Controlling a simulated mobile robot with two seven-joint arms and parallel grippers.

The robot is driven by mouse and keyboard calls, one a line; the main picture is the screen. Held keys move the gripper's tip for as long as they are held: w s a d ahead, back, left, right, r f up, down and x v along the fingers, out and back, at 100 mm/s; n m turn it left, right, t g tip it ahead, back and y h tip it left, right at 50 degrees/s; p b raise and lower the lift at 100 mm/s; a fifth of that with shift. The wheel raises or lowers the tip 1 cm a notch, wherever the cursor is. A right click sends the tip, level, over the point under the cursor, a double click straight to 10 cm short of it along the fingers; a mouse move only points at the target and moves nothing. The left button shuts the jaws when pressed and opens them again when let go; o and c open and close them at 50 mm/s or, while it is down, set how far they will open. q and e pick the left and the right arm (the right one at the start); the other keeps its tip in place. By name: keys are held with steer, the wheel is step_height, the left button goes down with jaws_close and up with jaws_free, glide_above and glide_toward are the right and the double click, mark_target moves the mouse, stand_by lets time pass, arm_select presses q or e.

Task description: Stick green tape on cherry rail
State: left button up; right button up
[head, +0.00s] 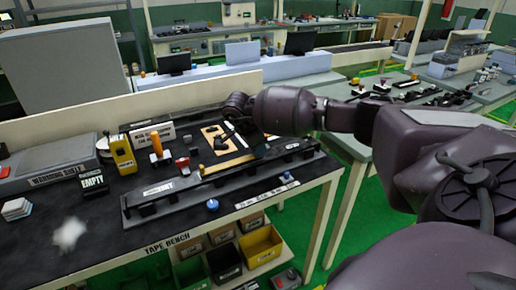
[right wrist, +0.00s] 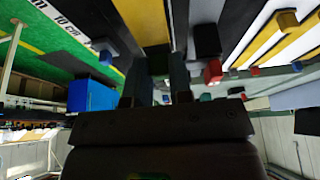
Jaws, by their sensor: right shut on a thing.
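My right gripper (right wrist: 158,80) reaches down over the long black rack (head: 160,205) on the bench. It is shut on a small, dark greenish piece (right wrist: 158,62), which looks like the green tape; the piece is in shadow and its shape is unclear. In the head view my wrist hides most of the grip. A yellowish rail (head: 228,162) lies along the rack, just below and left of the gripper. It runs ahead of the fingers as a yellow strip in the right wrist view (right wrist: 145,20). I cannot tell any rail as cherry by its colour. My left gripper is out of view.
A blue knob (head: 212,204) is near the front edge.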

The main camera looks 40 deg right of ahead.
steer(key=o, duration=0.9)
steer(key=v, duration=1)
steer(key=shift+a+r, duration=0.2)
steer(key=shift+r, duration=0.15)
